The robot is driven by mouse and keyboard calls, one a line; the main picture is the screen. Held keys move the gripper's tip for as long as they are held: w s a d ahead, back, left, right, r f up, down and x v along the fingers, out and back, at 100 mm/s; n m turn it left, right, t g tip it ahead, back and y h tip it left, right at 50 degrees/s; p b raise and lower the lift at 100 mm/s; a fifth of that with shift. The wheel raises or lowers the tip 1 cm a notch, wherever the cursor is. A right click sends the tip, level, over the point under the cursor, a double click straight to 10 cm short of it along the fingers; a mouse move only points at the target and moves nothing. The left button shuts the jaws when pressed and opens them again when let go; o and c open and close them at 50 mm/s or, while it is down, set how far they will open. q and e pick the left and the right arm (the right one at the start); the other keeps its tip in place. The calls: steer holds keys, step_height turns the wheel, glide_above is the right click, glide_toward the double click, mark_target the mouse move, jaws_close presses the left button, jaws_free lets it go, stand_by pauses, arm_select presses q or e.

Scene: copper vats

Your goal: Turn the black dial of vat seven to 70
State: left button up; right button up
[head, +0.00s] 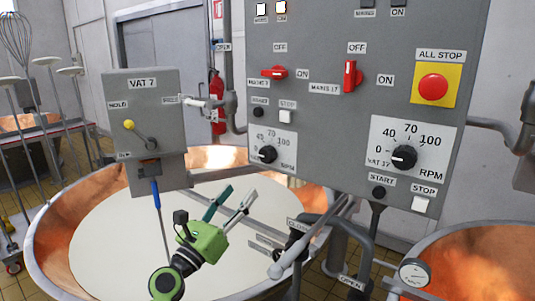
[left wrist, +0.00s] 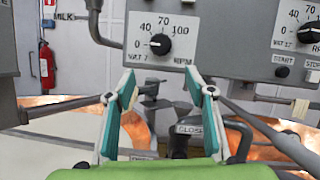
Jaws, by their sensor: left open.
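The black dial of vat seven (head: 267,154) sits on a white scale plate, low on the left of the grey control panel. In the left wrist view this dial (left wrist: 160,44) is above the fingertips, with VAT 7 printed below it. Its pointer seems to face left, near 0. My left gripper (head: 236,197) is open and empty, below and left of the dial, over the pale-filled vat. Its two teal-and-white fingers (left wrist: 160,82) stand apart below the dial and do not touch it. My right gripper is not in view.
A similar VAT 17 dial (head: 404,157) is to the right on the panel. Red switches (head: 275,72) and a red stop button (head: 433,88) are above. A grey VAT 7 box (head: 145,125) stands at left. Pipes and valve handles (head: 296,243) crowd below the panel.

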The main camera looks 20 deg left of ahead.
mark_target(264, 157)
arm_select(q)
steer(key=p+x, duration=0.1)
steer(key=x, duration=0.5)
steer(key=r+p+x, duration=0.1)
steer(key=x, duration=0.5)
steer(key=shift+r, duration=0.15)
steer(key=shift+x, duration=0.75)
steer(key=c, duration=1.1)
